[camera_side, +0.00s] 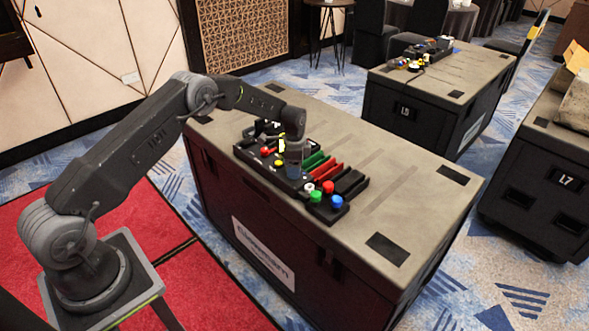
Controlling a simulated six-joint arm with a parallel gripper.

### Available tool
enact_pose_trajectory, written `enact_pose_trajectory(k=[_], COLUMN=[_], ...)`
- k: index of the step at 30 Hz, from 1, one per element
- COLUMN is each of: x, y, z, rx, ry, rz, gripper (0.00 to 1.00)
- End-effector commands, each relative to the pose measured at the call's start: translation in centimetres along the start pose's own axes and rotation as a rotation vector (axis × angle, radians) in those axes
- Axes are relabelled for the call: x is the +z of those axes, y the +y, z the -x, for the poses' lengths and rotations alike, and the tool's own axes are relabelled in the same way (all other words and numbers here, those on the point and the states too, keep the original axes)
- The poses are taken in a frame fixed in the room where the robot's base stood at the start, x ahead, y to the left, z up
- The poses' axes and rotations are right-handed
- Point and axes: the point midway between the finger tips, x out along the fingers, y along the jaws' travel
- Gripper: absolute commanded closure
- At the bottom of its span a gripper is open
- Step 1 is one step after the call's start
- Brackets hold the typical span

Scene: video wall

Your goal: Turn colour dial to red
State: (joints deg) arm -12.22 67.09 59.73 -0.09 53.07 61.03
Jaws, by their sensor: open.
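A black control panel (282,175) lies on top of a large dark case. It carries small coloured knobs on its left part, green sliders or bars (316,160), red bars (326,168) and black bars (350,182). At its near right end are a white knob (309,188), a red knob (328,187), a green knob (316,196) and a blue knob (337,201). I cannot tell which part is the colour dial or where it points. My gripper (294,167) is open, pointing down over the panel's middle, and hides part of it. Whether it touches the panel is unclear.
The case top (400,205) is clear to the right of the panel. A second case (430,100) with another device (423,52) stands behind, and a third case (545,165) stands at right. A red mat (190,290) lies at lower left.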

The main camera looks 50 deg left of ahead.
Motion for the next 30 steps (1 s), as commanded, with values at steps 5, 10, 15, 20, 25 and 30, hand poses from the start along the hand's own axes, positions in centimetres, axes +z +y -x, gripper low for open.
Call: enact_pose_trajectory(k=[5,10,15,20,25,30], x=[0.0,0.0,0.0,0.0,0.0,0.0], y=[0.01,0.0,0.0,0.0,0.0,-0.01], z=[-1.12,-1.22,-1.19,-1.18,-1.17,-1.16], rx=[0.0,-0.001,-0.001,-0.001,-0.001,-0.001], ry=[0.0,0.001,0.001,0.0,0.0,0.001], rz=[0.0,0.0,0.0,0.0,0.0,0.0], gripper=[0.41,0.41,0.47,0.62,0.78,0.9])
